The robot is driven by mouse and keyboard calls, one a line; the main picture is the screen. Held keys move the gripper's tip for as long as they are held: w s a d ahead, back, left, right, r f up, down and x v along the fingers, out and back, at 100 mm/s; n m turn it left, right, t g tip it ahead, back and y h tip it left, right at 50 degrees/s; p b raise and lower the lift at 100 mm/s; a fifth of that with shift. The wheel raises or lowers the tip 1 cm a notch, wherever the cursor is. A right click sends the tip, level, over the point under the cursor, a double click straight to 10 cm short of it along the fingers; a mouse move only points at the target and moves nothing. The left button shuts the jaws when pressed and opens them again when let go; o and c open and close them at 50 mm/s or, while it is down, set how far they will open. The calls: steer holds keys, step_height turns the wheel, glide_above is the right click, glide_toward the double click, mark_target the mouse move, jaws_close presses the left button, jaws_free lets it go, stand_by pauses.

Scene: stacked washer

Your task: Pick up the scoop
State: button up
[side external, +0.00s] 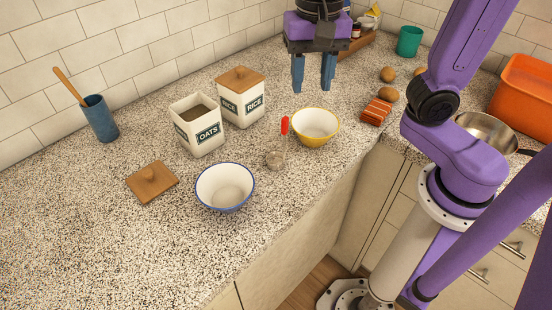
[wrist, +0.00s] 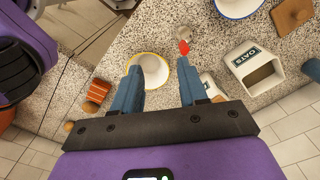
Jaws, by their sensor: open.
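The scoop (side external: 275,160) lies on the speckled counter between the blue-rimmed bowl and the yellow bowl. It has a greyish round head and a red handle end that points toward the back, beside the yellow bowl. In the wrist view the scoop (wrist: 184,47) shows beyond my fingertips, its red end nearest to me. My gripper (side external: 312,88) is open and empty, above the counter behind the yellow bowl. In the wrist view my gripper (wrist: 160,66) has its blue fingers spread, with the yellow bowl below between them.
The yellow bowl (side external: 315,127) and blue-rimmed bowl (side external: 225,187) flank the scoop. An open OATS canister (side external: 198,128) and lidded RICE canister (side external: 240,98) stand behind. A wooden lid (side external: 152,182) lies left. Potatoes and an orange packet (side external: 376,111) lie right.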

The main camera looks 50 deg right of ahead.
steer(key=w+a+r+m, duration=0.2)
steer(key=w+r+m, duration=0.15)
steer(key=m, duration=0.45)
glide_above(284, 134)
steer(key=d, duration=0.1)
step_height(284, 134, down, 11)
steer(key=shift+d+f, duration=0.1)
steer(key=shift+w+a+f, duration=0.1)
steer(key=shift+a+f, duration=0.05)
steer(key=shift+f, duration=1.35)
steer(key=shift+w+a+f, duration=0.1)
steer(key=shift+a+f, duration=0.05)
steer(key=shift+f, duration=1.35)
steer(key=shift+c, duration=0.3)
jaws_close()
